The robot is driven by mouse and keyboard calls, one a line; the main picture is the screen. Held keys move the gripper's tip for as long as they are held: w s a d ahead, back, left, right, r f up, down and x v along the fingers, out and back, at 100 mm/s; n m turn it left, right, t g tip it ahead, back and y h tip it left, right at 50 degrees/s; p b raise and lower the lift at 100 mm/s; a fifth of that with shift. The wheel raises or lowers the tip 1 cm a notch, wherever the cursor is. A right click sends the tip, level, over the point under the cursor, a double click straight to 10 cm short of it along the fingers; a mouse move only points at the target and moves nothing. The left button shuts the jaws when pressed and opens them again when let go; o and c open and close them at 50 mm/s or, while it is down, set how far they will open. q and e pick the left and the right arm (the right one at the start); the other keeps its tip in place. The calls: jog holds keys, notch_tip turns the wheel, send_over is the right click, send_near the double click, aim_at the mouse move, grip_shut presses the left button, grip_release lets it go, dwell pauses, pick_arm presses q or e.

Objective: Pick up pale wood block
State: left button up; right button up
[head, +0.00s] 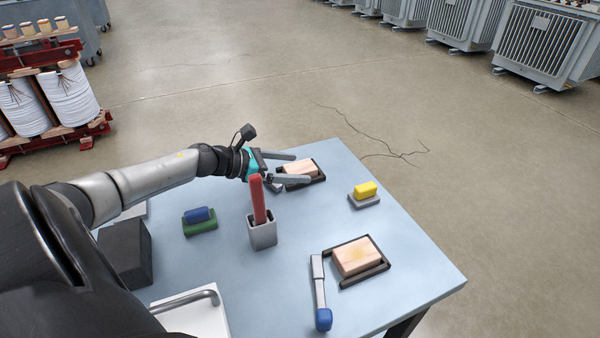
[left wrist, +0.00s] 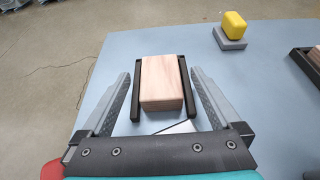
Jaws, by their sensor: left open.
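One pale wood block (head: 299,168) sits in a dark open frame (head: 319,179) near the far edge of the table. My left gripper (head: 302,168) is open around it, one finger to each side. In the left wrist view the block (left wrist: 161,84) lies between the spread fingers (left wrist: 160,86), with the frame's dark side rails (left wrist: 137,88) beside it and gaps between rails and fingers. Whether the fingertips are level with the block is unclear. A second pale wood block (head: 357,255) rests in another dark frame (head: 384,265) at the near right. My right gripper is not in view.
A red bar stands in a grey holder (head: 263,235) just below my left gripper. A yellow block (head: 366,189) on a grey base, a blue block (head: 197,214) on a green one and a blue-ended tool (head: 322,318) lie around. The table (head: 300,222) has bare room mid-surface.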

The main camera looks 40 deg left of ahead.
pick_arm(q)
jog(key=shift+c, duration=0.4)
jog(key=c, duration=1.3)
jog(key=shift+c, duration=0.6)
jog(key=shift+r, duration=0.15)
